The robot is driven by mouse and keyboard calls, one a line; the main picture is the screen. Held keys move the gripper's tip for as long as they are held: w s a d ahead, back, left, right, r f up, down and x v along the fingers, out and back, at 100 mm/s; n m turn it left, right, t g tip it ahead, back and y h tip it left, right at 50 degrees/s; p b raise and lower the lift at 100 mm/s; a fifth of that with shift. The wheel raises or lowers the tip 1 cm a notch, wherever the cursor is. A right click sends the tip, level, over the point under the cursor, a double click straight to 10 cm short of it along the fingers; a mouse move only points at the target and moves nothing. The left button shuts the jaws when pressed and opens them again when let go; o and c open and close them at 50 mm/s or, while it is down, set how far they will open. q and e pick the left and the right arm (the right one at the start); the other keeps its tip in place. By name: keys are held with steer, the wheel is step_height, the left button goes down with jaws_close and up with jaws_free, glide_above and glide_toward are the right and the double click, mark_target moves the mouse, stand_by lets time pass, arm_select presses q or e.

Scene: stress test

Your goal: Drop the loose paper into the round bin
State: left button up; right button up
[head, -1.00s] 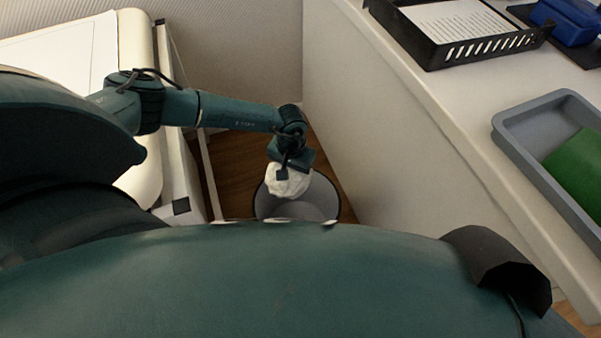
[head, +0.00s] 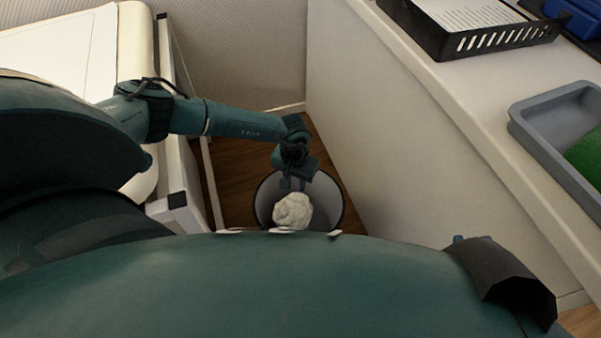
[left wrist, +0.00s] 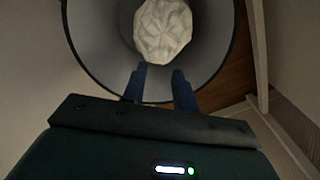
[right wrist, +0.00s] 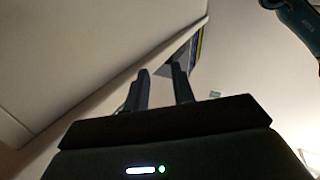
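The loose paper is a crumpled white ball (head: 292,211). It shows inside the outline of the round bin (head: 264,196), below my left gripper (head: 295,184). In the left wrist view the paper ball (left wrist: 163,34) is beyond the fingertips, apart from them, with the grey bin wall (left wrist: 100,40) around it. My left gripper (left wrist: 160,84) is open and empty, over the bin's rim. I cannot tell whether the ball is still falling or resting. My right gripper (right wrist: 160,84) is open and empty, and is hidden in the head view.
A white cabinet side (head: 400,130) stands right of the bin. On its top are a black paper tray (head: 480,42) and a grey tray (head: 560,160) with something green. A white unit (head: 175,205) stands left of the bin. Wooden floor (head: 235,165) shows between.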

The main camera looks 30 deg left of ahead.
arm_select(q)
steer(key=shift+o, duration=0.9)
step_height(320, 180, up, 13)
steer(key=p, duration=0.4)
steer(key=shift+r, duration=0.15)
arm_select(e)
steer(key=shift+s+d+f+m+g+h, duration=0.1)
steer(key=shift+s+d+m+g+h, duration=0.2)
steer(key=shift+g, duration=0.4)
steer(key=shift+s+d+f+m+g+h, duration=0.1)
steer(key=shift+d+m+g+h, duration=0.15)
steer(key=shift+m+g+h, duration=0.35)
